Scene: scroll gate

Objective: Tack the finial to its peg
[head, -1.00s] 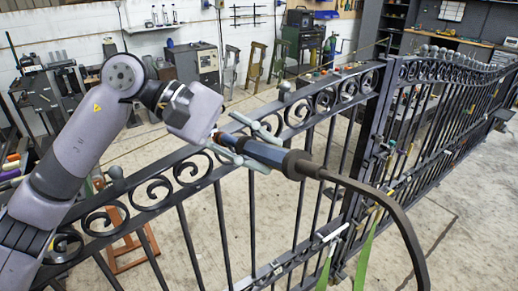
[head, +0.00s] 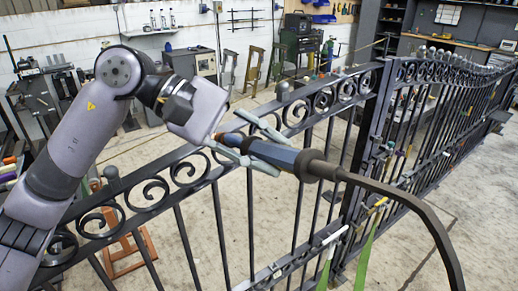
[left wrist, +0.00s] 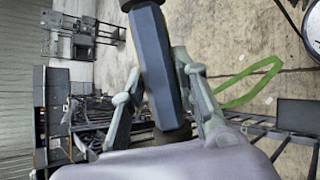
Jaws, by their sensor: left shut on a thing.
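My left gripper (head: 283,158) is shut on a blue and black tool handle that looks like a welding torch (head: 268,152), held just above the gate's top rail. A thick dark cable (head: 405,197) leaves its right end; an orange part (head: 220,137) shows at its left end. The left wrist view shows the torch (left wrist: 155,60) between the fingers of the left gripper (left wrist: 158,62). Round ball finials stand on the gate, one behind the gripper (head: 284,90) and one at the left (head: 111,173). I cannot tell which is the task's finial, and I cannot make out its peg. My right gripper is not in view.
The dark scrollwork gate (head: 190,172) runs across the view, with its second leaf (head: 450,110) at the right. An orange-brown stand (head: 130,250) is behind the bars. Concrete floor lies beyond.

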